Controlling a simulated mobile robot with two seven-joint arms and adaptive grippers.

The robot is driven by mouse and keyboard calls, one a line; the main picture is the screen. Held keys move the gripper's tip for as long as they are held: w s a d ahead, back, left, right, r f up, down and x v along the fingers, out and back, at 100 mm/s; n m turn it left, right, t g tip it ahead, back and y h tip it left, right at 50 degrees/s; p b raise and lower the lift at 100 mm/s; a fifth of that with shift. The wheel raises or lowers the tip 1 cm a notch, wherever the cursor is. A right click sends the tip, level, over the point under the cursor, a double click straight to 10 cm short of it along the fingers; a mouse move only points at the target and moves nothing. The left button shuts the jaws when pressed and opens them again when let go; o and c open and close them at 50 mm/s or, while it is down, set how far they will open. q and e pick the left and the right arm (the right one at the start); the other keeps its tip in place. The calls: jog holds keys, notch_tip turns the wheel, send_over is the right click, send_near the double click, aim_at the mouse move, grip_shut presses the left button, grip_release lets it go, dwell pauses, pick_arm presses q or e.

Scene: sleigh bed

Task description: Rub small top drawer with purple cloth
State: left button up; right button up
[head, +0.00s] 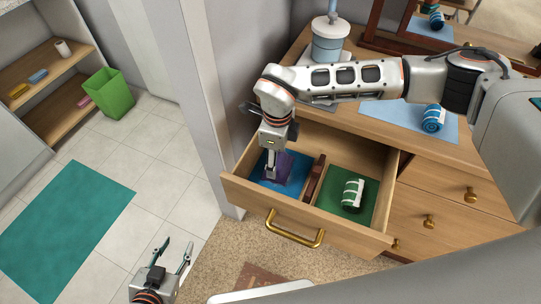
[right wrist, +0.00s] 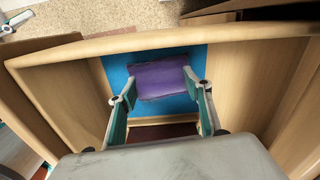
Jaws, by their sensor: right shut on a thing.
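The small top drawer (head: 247,200) is pulled open, with a brass handle on its front and a dark divider inside. My right gripper (head: 271,170) reaches down into its left compartment, over a blue liner (right wrist: 118,70). It is shut on the purple cloth (head: 298,168). In the right wrist view the purple cloth (right wrist: 160,80) spans between both fingertips, over the blue liner; whether it touches the liner is unclear. My left gripper (head: 176,254) is open and empty, over the floor at lower left, away from the drawer.
A rolled green-and-white towel (head: 352,194) lies on the drawer's right-hand green liner. On the dresser top are a blue-and-white container (head: 327,45) and a rolled blue towel (head: 433,118). A green bin (head: 108,94), shelves (head: 50,75) and teal mat (head: 65,230) are at left.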

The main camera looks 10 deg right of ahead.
jog(key=shift+s+d+r+p, duration=0.1)
jog(key=shift+s+d+p, duration=0.3)
jog(key=shift+d, duration=0.15)
